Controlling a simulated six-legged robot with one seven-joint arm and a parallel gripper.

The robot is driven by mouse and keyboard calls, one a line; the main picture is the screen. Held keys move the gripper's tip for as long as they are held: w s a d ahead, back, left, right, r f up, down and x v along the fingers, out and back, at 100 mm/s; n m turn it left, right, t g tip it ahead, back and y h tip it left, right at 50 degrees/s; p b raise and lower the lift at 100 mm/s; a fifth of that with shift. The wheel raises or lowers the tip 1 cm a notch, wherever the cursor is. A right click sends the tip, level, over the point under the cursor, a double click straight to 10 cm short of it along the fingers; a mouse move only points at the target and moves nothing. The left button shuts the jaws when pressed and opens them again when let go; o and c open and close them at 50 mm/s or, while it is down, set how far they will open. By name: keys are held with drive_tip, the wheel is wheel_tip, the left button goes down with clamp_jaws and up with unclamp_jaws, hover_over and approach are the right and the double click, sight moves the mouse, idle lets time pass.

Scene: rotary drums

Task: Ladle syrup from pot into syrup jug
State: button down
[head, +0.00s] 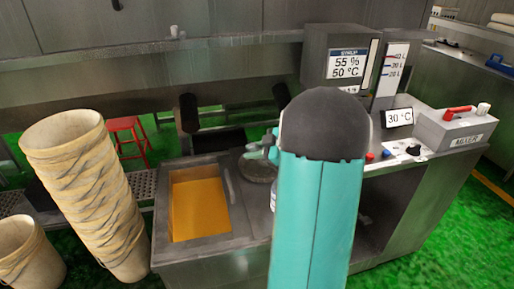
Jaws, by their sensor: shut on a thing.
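A rectangular basin (231,226) set in the steel counter holds an orange-yellow liquid that looks like syrup. A dark round plate or lid (255,170) lies to its right, partly behind my arm. My teal arm with a dark rounded cap fills the middle of the head view. Small teal parts, likely my gripper (259,150), show past the arm's left side, above the round plate. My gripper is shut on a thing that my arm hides. I cannot make out a ladle or a syrup jug.
Stacked cream buckets (85,190) stand left of the counter, with another bucket (25,255) nearby. A red stool (127,140) stands behind. Green floor is open at lower right.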

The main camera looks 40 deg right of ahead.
drive_tip(key=w+a+f+n+g+h, duration=0.1)
drive_tip(key=a+f+h, duration=0.2)
drive_tip(key=f, duration=0.4)
drive_tip(key=w+a+f+n+g+h, duration=0.1)
drive_tip(key=a+f+n+g+h, duration=0.1)
drive_tip(key=f, duration=0.5)
drive_tip(key=shift+w+a+f+h, duration=0.2)
drive_tip(key=shift+w+a+h, duration=0.15)
drive_tip(key=shift+a, duration=0.5)
idle(0.9)
idle(1.4)
